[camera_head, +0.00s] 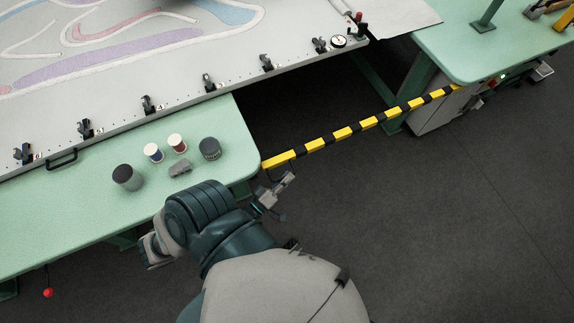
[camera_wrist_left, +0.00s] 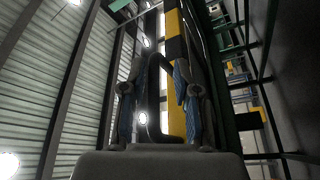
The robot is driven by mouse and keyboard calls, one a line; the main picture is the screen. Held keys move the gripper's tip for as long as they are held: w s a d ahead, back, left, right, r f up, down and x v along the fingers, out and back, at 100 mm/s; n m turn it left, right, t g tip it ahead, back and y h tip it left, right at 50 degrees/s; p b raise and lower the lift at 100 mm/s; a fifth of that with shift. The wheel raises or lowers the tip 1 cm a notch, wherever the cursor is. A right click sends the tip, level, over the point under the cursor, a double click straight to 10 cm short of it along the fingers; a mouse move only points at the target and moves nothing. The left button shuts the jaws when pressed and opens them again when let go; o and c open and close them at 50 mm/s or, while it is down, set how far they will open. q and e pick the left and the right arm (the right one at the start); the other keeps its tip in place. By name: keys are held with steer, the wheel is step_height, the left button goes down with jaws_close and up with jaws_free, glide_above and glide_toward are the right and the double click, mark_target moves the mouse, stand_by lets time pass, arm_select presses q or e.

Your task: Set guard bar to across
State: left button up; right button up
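The guard bar (camera_head: 345,132) is a yellow-and-black striped bar. In the head view it spans the gap from the corner of the left green table to the right green table. In the left wrist view the bar (camera_wrist_left: 174,45) runs upward beyond the fingers. A black loop handle (camera_wrist_left: 150,100) on it lies between the fingers. My left gripper (camera_head: 286,180) is at the bar's near left end. Its fingers (camera_wrist_left: 158,80) stand apart around the handle, with a gap visible beside the right finger. My right gripper is not in view.
The left green table (camera_head: 85,222) holds dark jars (camera_head: 127,177), two thread spools (camera_head: 177,143) and a small grey block (camera_head: 180,168). A frame with black clamps (camera_head: 208,84) is behind. The right green table (camera_head: 475,45) stands across the gap. Dark floor (camera_head: 450,220) is clear.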

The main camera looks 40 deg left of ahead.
arm_select(q)
steer(key=shift+w+a+r, duration=0.1)
steer(key=shift+r, duration=0.2)
steer(key=s+f, duration=0.2)
steer(key=s, duration=1)
steer(key=shift+f, duration=0.3)
steer(key=shift+w, duration=0.1)
steer(key=w+d+f+m+g+h, duration=0.1)
steer(key=w+d+f+m+g, duration=0.2)
steer(key=f, duration=0.4)
steer(key=w+d+f+m+g+h, duration=0.1)
steer(key=d+f+m+g, duration=0.25)
steer(key=f, duration=0.35)
steer(key=s+d+f+m+g+y, duration=0.1)
steer(key=s+d+f+m+g, duration=0.2)
steer(key=f+g, duration=0.9)
steer(key=shift+s+m+y, duration=0.4)
steer(key=shift+s+m, duration=1.3)
steer(key=shift+m, duration=0.55)
